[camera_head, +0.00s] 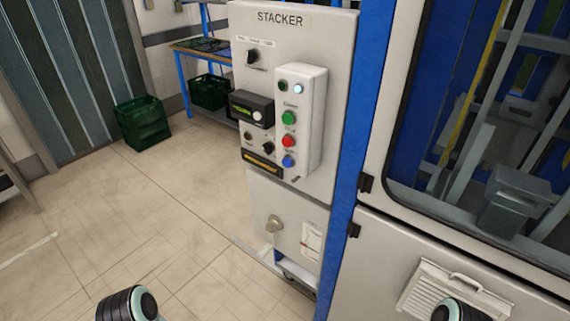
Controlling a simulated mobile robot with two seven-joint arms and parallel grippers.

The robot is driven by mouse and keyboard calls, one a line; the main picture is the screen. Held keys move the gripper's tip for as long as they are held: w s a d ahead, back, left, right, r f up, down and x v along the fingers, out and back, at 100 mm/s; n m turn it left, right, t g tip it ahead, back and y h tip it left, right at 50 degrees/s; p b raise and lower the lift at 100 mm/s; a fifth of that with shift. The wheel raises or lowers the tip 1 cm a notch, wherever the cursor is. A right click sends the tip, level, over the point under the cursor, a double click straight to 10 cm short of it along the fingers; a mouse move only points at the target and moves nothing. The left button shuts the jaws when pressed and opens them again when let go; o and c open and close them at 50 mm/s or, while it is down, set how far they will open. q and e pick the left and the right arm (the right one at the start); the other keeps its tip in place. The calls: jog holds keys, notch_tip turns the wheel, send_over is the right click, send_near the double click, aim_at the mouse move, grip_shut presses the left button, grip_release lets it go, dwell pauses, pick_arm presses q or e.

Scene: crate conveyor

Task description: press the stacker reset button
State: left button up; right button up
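The light grey control cabinet (325,20) labelled STACKER stands upright in the middle of the head view. A raised button box (316,110) sits on its front. From top to bottom it carries a dark green round part (283,86) beside a bright whitish one (298,89), a green button (289,117), a red button (288,141) and a blue button (288,161). The small labels are too blurred to read, so I cannot tell by text which is reset. Neither gripper shows; only rounded parts of my arms appear at the bottom edge, well below the buttons.
A black rotary switch (253,56) and a small display (251,109) sit left of the button box. A blue post (359,130) and a windowed machine door stand right. Green crates (143,121) are at the back left. The floor (150,205) left of the cabinet is clear.

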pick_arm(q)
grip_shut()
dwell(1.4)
